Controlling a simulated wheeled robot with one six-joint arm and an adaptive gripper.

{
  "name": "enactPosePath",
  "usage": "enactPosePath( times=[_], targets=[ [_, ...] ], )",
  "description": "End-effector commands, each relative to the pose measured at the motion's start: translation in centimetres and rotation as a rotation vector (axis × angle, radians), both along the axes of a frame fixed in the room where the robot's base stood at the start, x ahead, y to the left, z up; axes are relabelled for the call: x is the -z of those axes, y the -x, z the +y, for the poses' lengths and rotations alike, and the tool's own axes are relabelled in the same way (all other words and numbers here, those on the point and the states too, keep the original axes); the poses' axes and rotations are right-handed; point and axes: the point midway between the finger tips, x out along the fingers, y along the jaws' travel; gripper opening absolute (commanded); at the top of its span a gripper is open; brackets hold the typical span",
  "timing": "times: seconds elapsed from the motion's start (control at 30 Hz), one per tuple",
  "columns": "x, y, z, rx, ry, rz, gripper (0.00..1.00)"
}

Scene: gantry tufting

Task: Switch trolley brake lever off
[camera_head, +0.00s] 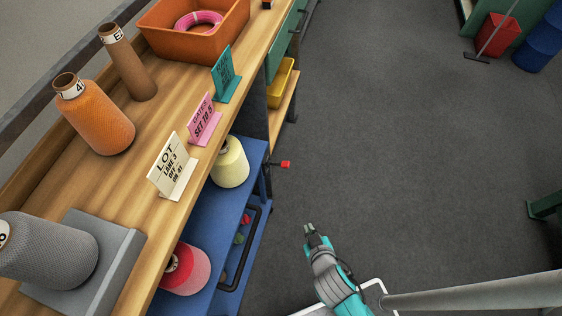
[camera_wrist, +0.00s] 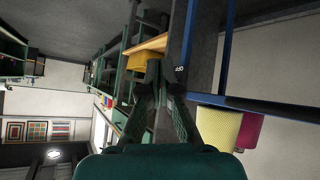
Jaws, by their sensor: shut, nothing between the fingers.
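The blue trolley (camera_head: 258,150) stands partly under the wooden bench in the head view; its blue frame (camera_wrist: 222,50) shows in the wrist view. A thin lever with a red knob (camera_head: 286,164), likely the brake lever, sticks out to the right from its far end. My gripper (camera_head: 312,229) is in front of the lever, lower in the picture and slightly right, apart from it and empty. It is shut. In the wrist view my gripper (camera_wrist: 161,90) points toward a dark post with an OFF label (camera_wrist: 179,69). The lever is not clearly visible there.
The trolley carries a pale yellow cone (camera_head: 230,163) and a red-pink cone (camera_head: 187,270), with a black handle (camera_head: 243,250) at its side. The bench holds an orange cone (camera_head: 95,118), signs and an orange bin (camera_head: 190,42).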

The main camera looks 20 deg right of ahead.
Motion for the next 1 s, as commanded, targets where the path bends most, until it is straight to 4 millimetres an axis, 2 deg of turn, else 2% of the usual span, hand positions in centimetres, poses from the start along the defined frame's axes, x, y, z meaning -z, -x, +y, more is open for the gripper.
enactPosePath(
  times=[0.03, 0.17, 0.27, 0.37, 0.5, 0.6, 0.73, 1.0],
  targets=[
    [0.2, -2.1, 0.3, 0.021, 0.018, 0.011, 0.00],
    [0.5, -6.2, 0.7, 0.101, 0.065, 0.053, 0.00],
    [0.0, -9.2, 1.2, 0.176, 0.099, 0.077, 0.00],
    [-1.1, -12.1, 2.0, 0.258, 0.130, 0.093, 0.00],
    [-3.6, -15.7, 3.5, 0.385, 0.164, 0.104, 0.00],
    [-5.6, -17.6, 4.7, 0.475, 0.179, 0.106, 0.00],
    [-7.9, -19.0, 6.0, 0.565, 0.191, 0.107, 0.00],
    [-9.5, -19.7, 6.9, 0.634, 0.197, 0.106, 0.00]
  ],
)
